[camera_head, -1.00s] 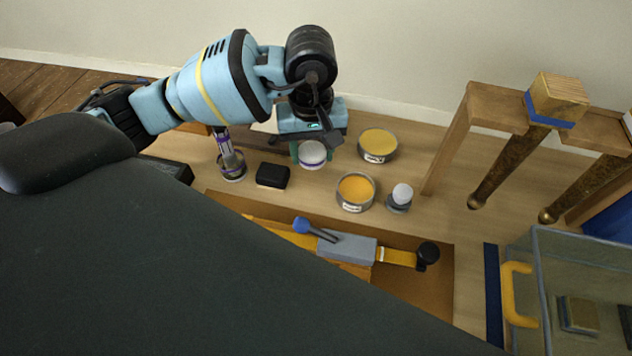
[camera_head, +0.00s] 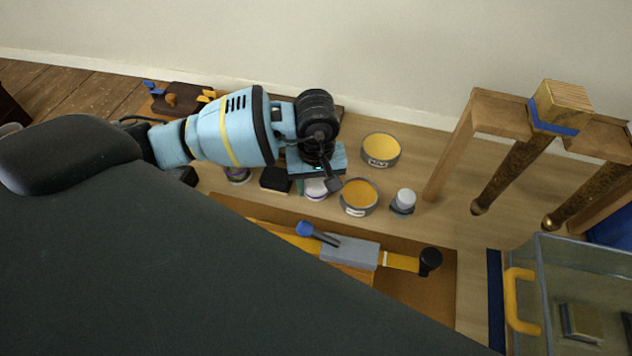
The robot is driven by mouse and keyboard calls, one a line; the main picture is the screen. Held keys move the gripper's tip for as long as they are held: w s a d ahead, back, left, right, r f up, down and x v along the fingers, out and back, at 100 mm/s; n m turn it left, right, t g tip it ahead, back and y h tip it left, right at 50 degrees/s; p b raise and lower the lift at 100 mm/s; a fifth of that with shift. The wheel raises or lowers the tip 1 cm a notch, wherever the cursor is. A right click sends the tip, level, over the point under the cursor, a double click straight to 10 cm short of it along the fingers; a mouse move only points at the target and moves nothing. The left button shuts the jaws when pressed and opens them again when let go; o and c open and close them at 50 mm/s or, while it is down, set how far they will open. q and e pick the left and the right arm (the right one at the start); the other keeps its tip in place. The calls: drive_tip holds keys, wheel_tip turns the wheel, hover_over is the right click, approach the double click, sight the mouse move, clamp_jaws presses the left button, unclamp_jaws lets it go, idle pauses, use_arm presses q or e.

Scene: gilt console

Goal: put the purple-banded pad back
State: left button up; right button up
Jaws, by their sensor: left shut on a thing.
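The purple-banded pad (camera_head: 317,192) is a small round white thing with a purple band, partly hidden below my left gripper. My left gripper (camera_head: 314,185) is shut on it, with a green finger showing at its left side. I cannot tell whether the pad touches the bench. A purple-marked round tin (camera_head: 237,177) stands to the left, mostly hidden by my left arm. My right gripper is not in view.
A black block (camera_head: 275,180) stands just left of the pad. Yellow-filled (camera_head: 380,148) and orange-filled (camera_head: 358,195) tins and a white-topped knob (camera_head: 403,201) stand to the right. A grey-and-yellow tool (camera_head: 350,251) lies on a brown mat (camera_head: 436,290). A glass box (camera_head: 541,290) is at lower right.

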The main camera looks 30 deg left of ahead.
sight(316, 184)
use_arm(q)
drive_tip(key=shift+f, duration=0.2)
drive_tip(key=o, duration=0.9)
drive_tip(key=shift+r, duration=0.1)
drive_tip(key=shift+o, duration=0.2)
wheel_tip(316, 184, up, 12)
drive_tip(key=shift+r, duration=0.2)
drive_tip(key=shift+f, duration=0.1)
